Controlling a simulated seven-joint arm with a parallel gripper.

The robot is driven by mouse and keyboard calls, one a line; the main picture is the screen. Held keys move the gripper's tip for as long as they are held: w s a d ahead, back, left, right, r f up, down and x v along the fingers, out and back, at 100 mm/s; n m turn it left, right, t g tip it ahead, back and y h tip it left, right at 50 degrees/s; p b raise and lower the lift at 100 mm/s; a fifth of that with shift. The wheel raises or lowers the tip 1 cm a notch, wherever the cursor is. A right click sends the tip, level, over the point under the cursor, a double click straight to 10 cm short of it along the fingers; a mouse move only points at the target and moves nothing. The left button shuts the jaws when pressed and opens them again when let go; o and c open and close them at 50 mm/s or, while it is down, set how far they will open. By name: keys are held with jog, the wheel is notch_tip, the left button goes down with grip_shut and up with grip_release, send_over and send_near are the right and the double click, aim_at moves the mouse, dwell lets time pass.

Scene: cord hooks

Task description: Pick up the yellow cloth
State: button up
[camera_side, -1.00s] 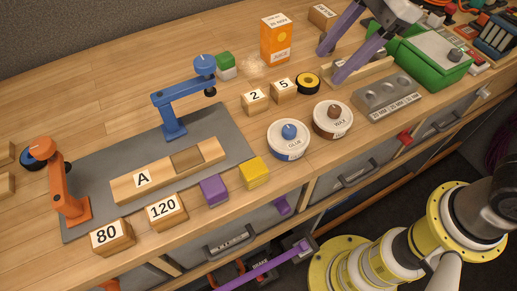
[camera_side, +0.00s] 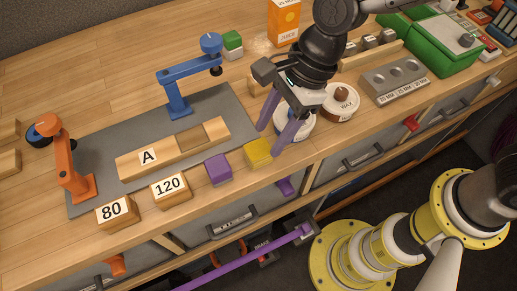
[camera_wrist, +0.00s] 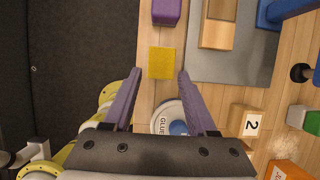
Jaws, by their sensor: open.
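The yellow cloth (camera_side: 258,153) looks like a small square block near the front edge of the bench, beside the grey mat. It also shows in the wrist view (camera_wrist: 161,62), top centre. My gripper (camera_side: 270,141) is open and empty, pointing down close to the yellow cloth. In the wrist view my gripper's fingertips (camera_wrist: 160,72) frame the cloth left and right, with a gap on each side. I cannot tell the exact height of the fingertips above it.
A purple block (camera_side: 218,168) sits left of the cloth. The glue tin (camera_wrist: 166,118) lies between my fingers in the wrist view. The grey mat (camera_side: 95,175) holds a wooden board marked A (camera_side: 140,165). The bench's front edge is close.

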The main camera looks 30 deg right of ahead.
aim_at(259, 148)
jog(key=shift+a+x, duration=0.15)
jog(key=shift+x, duration=1.15)
jog(key=shift+a+x, duration=0.15)
jog(key=shift+x, duration=1.15)
jog(key=shift+w+r, duration=0.1)
jog(key=shift+r, duration=0.05)
grip_shut()
